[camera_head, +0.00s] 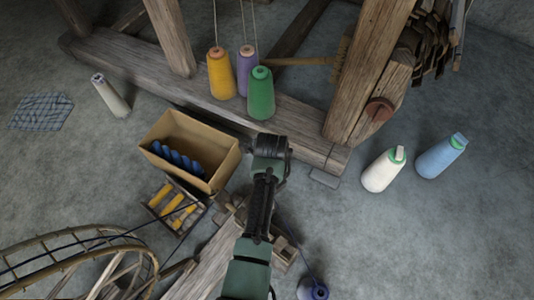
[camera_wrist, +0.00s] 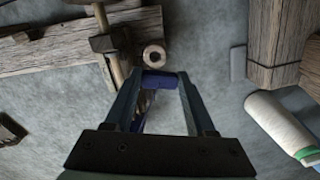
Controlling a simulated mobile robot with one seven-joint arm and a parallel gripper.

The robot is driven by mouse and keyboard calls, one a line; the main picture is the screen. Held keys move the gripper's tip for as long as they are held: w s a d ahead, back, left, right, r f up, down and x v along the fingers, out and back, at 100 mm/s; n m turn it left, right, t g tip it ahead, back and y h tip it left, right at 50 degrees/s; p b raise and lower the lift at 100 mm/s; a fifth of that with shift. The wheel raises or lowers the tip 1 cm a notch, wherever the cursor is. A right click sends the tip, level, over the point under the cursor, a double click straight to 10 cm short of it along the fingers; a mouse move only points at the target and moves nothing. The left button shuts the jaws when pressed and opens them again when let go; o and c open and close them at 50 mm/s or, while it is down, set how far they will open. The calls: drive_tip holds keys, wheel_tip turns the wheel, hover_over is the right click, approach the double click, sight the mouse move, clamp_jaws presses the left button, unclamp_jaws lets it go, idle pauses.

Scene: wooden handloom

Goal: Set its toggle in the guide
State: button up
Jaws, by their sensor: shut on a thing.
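My gripper (camera_wrist: 162,78) is shut on a small dark blue piece (camera_wrist: 160,81) in the wrist view. The piece lies crosswise between the fingertips. Just beyond it is a pale round wooden part with a dark hole (camera_wrist: 154,55); I cannot tell whether the two touch. Which part is the guide is not clear, and I cannot tell for sure that the blue piece is the toggle. In the head view my own arm hides the fingertips and the held piece.
A cardboard box (camera_head: 225,158) with blue spools stands left of my arm, beside a rack of yellow spools (camera_head: 172,207). White (camera_head: 382,172) and light blue (camera_head: 440,158) cones lie right. Floor at far right is clear.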

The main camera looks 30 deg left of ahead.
drive_tip(key=shift+s+a+f+m+b, duration=0.2)
drive_tip(key=shift+f+m, duration=0.2)
drive_tip(key=shift+f, duration=0.15)
drive_tip(key=shift+s+a+f+m+b, duration=0.1)
drive_tip(key=shift+a+f+m+b, duration=0.05)
drive_tip(key=shift+f+m, duration=0.3)
drive_tip(key=shift+f+b, duration=2)
drive_tip(key=shift+f, duration=0.35)
drive_tip(key=o, duration=1.4)
drive_tip(key=shift+r, duration=0.15)
wheel_tip(320, 180, up, 13)
drive_tip(key=p, duration=1)
